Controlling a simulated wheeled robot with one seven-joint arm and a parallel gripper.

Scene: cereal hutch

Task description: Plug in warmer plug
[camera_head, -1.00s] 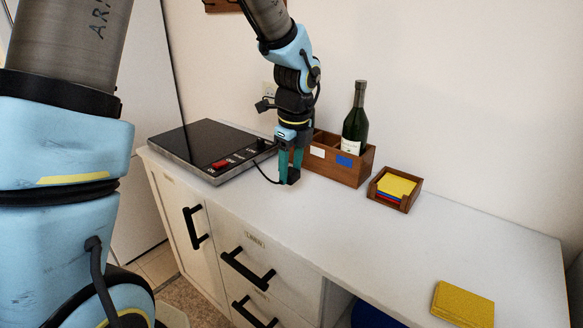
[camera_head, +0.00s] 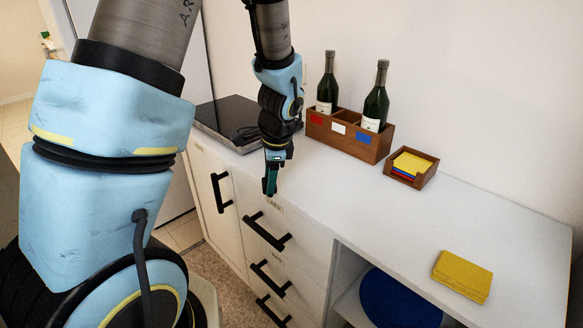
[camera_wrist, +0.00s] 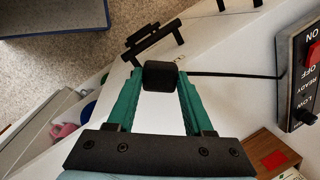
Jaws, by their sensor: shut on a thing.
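My gripper (camera_head: 270,180) is shut on a black block-shaped plug (camera_wrist: 160,76), held between the tips of its green fingers. In the head view the gripper points down by the counter's front edge; the plug is not clearly seen there. A dark cord (camera_wrist: 235,75) runs from the plug to the warmer (camera_wrist: 298,75), whose red switch and labels show at the right of the wrist view. In the head view the flat black warmer (camera_head: 215,112) lies on the counter behind my arm, which partly hides it. No wall outlet shows now.
A wooden rack (camera_head: 345,142) with two bottles stands right of my arm against the wall. Farther right are a note tray (camera_head: 425,178) and a yellow stack (camera_head: 462,277). Black drawer handles (camera_head: 266,232) jut out below the counter (camera_head: 345,200). Its middle is clear.

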